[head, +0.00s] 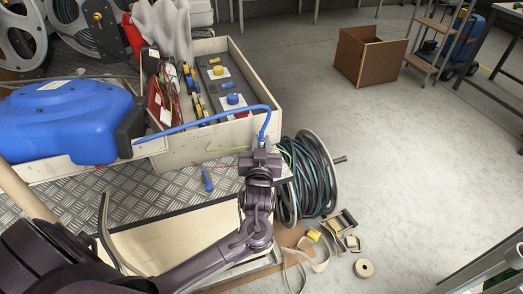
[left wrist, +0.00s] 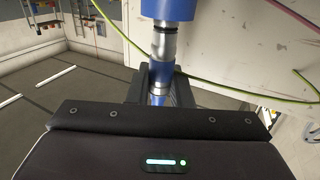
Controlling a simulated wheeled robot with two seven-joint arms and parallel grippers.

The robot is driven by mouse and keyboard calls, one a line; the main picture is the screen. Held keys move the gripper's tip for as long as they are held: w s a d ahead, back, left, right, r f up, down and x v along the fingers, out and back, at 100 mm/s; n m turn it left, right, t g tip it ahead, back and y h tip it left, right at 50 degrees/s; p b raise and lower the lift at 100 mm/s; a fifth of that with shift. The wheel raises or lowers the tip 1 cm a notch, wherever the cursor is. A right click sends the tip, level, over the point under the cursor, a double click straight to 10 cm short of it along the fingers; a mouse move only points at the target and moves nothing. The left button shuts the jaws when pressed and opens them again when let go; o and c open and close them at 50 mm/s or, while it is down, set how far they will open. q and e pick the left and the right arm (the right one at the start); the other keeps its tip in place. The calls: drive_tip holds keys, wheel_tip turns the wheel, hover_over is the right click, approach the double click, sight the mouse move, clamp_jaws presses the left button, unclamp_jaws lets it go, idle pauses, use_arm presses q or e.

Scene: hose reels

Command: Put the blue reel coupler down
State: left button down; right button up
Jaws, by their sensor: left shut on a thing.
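The blue hose reel (head: 65,118) stands at the left of the head view. Its thin blue hose (head: 205,119) arches over the wooden box to my left gripper (head: 260,158). The gripper is shut on the coupler at the hose's end. In the left wrist view the coupler (left wrist: 163,48) is a silver metal fitting with a blue part above it, upright between the dark fingers (left wrist: 160,88). The fingers hide part of it. The coupler is held up near the box's front corner. My right gripper is not in view.
A wooden box (head: 270,104) holds tools, wires and grey cases. A small blue cylinder (head: 207,181) is on the tread-plate surface (head: 165,190). A dark hose drum (head: 318,172) stands to the right, with straps and a tape roll (head: 363,268) near it. Open floor lies further right.

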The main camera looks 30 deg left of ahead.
use_arm(q)
drive_tip(key=shift+f, duration=1.25)
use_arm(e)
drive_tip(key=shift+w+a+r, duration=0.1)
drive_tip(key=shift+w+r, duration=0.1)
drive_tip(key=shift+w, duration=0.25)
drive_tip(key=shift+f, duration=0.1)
use_arm(q)
drive_tip(key=shift+f, duration=0.2)
drive_tip(key=c, duration=1.6)
unclamp_jaws()
drive_tip(key=o, duration=0.3)
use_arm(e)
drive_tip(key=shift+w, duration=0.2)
use_arm(q)
drive_tip(key=shift+r, duration=0.1)
